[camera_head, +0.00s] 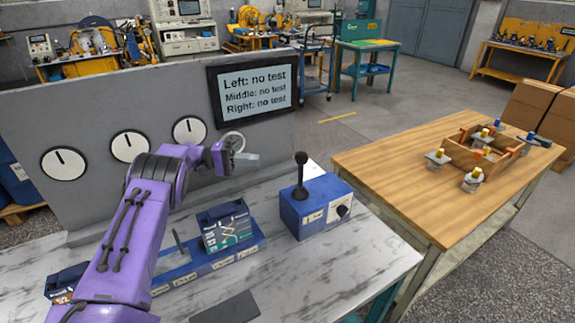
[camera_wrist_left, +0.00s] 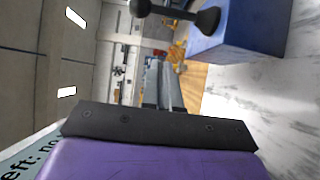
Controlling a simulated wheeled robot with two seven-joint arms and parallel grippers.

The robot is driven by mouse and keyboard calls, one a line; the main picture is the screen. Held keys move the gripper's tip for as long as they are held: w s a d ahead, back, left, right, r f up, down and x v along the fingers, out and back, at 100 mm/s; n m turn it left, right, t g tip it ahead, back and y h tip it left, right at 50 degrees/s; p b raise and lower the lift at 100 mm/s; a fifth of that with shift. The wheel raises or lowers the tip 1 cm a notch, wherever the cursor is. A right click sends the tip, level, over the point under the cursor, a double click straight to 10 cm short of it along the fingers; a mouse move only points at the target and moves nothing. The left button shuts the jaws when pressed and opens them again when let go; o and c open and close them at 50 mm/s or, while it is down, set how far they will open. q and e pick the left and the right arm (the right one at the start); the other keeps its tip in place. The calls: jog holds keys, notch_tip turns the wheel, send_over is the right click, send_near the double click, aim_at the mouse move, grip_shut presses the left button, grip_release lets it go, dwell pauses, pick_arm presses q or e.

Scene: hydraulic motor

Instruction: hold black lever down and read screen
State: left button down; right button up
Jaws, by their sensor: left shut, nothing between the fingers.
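The black lever (camera_head: 301,174) with a round knob stands upright on a blue box (camera_head: 318,207) on the marble-topped bench. In the left wrist view the lever (camera_wrist_left: 206,19) and the blue box (camera_wrist_left: 251,24) show at the top. My left gripper (camera_head: 250,160) is shut and empty, to the left of the lever and apart from it. Its fingers (camera_wrist_left: 165,85) also show in the left wrist view. The screen (camera_head: 254,89) on the grey panel reads "Left: no test", "Middle: no test", "Right: no test". My right gripper is out of view.
The grey panel (camera_head: 110,95) with round dials stands behind my left arm. A blue rack (camera_head: 211,264) with a dark box sits left of the lever box. A wooden table (camera_head: 400,170) with a tray stands at right. Marble to the right of the lever box is clear.

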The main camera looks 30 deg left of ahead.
aim_at(301, 169)
pick_arm(q)
jog(key=p+x, duration=0.2)
jog(key=x, duration=0.1)
jog(key=s+p+x, duration=0.1)
jog(key=p+x, duration=0.1)
jog(key=x, duration=0.2)
jog(key=s+d+p+x, duration=0.1)
jog(key=x, duration=0.2)
jog(key=shift+w+d+r+p, duration=0.15)
jog(key=shift+d+r+p, duration=0.15)
jog(key=shift+r+p, duration=0.1)
jog(key=shift+s+d+f, duration=0.2)
jog(key=shift+s+d, duration=0.1)
jog(key=shift+d, duration=0.1)
jog(key=shift+w+f, duration=0.1)
